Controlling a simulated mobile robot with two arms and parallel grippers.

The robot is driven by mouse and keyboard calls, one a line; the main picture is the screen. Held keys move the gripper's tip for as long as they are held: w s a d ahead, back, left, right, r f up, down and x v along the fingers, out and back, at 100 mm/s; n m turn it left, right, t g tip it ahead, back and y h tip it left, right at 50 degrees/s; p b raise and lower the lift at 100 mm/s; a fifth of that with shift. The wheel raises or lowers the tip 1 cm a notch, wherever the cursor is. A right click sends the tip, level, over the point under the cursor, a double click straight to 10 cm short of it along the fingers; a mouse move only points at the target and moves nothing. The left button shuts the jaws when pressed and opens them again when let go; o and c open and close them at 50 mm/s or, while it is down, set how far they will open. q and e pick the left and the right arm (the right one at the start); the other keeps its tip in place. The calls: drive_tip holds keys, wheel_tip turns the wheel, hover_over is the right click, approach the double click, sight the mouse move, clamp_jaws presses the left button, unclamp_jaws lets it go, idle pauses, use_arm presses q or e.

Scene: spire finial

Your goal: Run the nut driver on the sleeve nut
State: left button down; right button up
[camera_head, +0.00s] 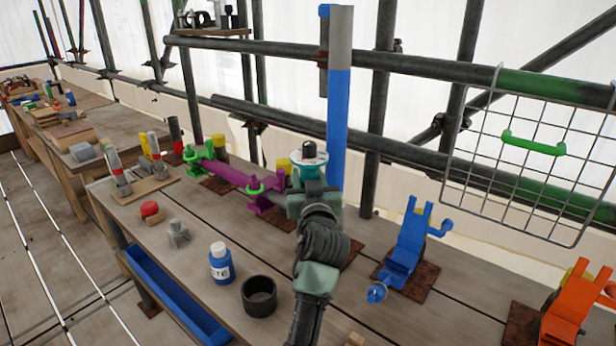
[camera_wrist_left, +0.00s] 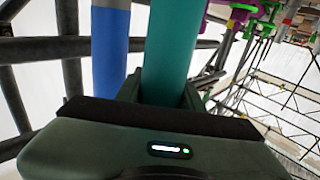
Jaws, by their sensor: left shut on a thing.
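My left gripper (camera_head: 312,196) is shut on a teal cylindrical tool, which looks like the nut driver (camera_head: 305,172). In the head view, the tool's wide teal top carries a white face and a black knob. In the left wrist view, the teal shaft (camera_wrist_left: 172,50) rises between the fingers (camera_wrist_left: 165,97). A tall post, blue below and grey above (camera_head: 338,120), stands just behind and to the right of the tool; its blue part (camera_wrist_left: 110,50) is left of the shaft there. I cannot make out the sleeve nut. My right gripper is not in view.
Scaffold tubes (camera_head: 430,72) and a wire basket (camera_head: 535,160) stand behind. A bare bench patch lies right of the ring.

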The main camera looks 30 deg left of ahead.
use_arm(q)
drive_tip(key=shift+s+f+b, duration=0.15)
drive_tip(key=shift+f+b, duration=0.25)
drive_tip(key=shift+f, duration=0.45)
drive_tip(key=shift+r, duration=0.15)
drive_tip(key=shift+w+r+p, duration=0.15)
drive_tip(key=shift+r+p, duration=0.95)
drive_tip(key=shift+r, duration=0.35)
drive_tip(key=shift+w+r+p, duration=0.1)
drive_tip(key=shift+r+p, duration=1)
drive_tip(key=shift+r, duration=0.3)
drive_tip(key=shift+r+p, duration=0.9)
drive_tip(key=shift+r, duration=0.25)
